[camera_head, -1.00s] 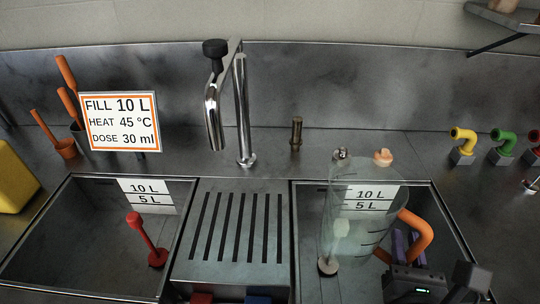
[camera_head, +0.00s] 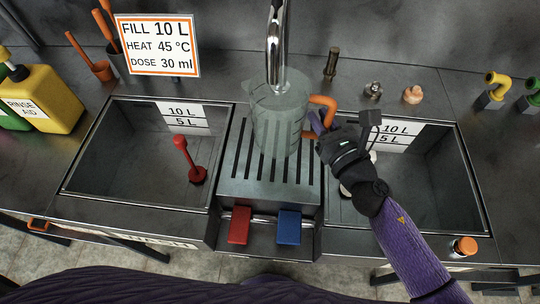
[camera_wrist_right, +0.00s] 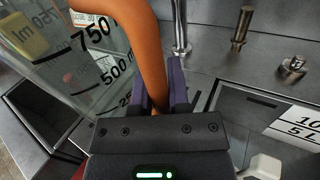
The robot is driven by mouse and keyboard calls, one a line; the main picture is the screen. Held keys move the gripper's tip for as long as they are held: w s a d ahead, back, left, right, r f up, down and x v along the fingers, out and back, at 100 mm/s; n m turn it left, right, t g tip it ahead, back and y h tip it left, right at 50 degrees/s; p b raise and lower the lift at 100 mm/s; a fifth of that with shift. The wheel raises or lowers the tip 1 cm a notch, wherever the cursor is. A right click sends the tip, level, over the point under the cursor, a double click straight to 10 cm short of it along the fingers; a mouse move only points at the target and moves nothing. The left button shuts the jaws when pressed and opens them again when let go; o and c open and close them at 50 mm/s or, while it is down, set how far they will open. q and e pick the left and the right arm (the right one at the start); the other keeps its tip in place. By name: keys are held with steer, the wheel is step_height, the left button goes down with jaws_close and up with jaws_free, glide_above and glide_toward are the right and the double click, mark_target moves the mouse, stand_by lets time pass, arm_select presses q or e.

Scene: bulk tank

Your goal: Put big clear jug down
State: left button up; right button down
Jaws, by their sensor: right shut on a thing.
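The big clear jug (camera_head: 272,118) is upright over the slotted drain rack (camera_head: 230,180) between the two sinks, below the tap (camera_head: 275,50). Whether its base touches the rack cannot be told. My right gripper (camera_head: 317,124) is shut on the jug's orange handle (camera_head: 328,101), on the jug's right side. In the right wrist view the handle (camera_wrist_right: 147,50) runs between the purple fingers (camera_wrist_right: 165,85), with the jug's marked wall (camera_wrist_right: 75,70) to the left. The jug looks empty. My left gripper is not in view.
The left sink (camera_head: 130,165) holds a red plunger-like stopper (camera_head: 188,160); the right sink (camera_head: 435,175) lies under my right arm. Red (camera_head: 239,226) and blue (camera_head: 289,226) pedals sit before the rack. A sign (camera_head: 157,45) and yellow bottle (camera_head: 45,98) stand left.

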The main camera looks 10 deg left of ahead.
steer(key=shift+n+g+y, duration=0.4)
steer(key=shift+y, duration=0.3)
steer(key=f+b, duration=0.2)
steer(key=f, duration=0.1)
steer(key=f+b, duration=0.3)
steer(key=a+f+b, duration=0.1)
steer(key=f+b, duration=0.1)
steer(key=f, duration=0.1)
steer(key=shift+w+a+f, duration=0.1)
steer(key=shift+w+f, duration=0.15)
steer(key=shift+f, duration=0.1)
steer(key=shift+r, duration=0.2)
steer(key=shift+f, duration=0.15)
steer(key=c, duration=0.6)
jaws_free()
steer(key=shift+r, duration=0.25)
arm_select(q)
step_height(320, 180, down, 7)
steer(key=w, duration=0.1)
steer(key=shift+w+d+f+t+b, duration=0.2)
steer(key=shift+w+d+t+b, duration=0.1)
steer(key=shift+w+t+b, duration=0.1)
arm_select(e)
steer(key=v, duration=1.2)
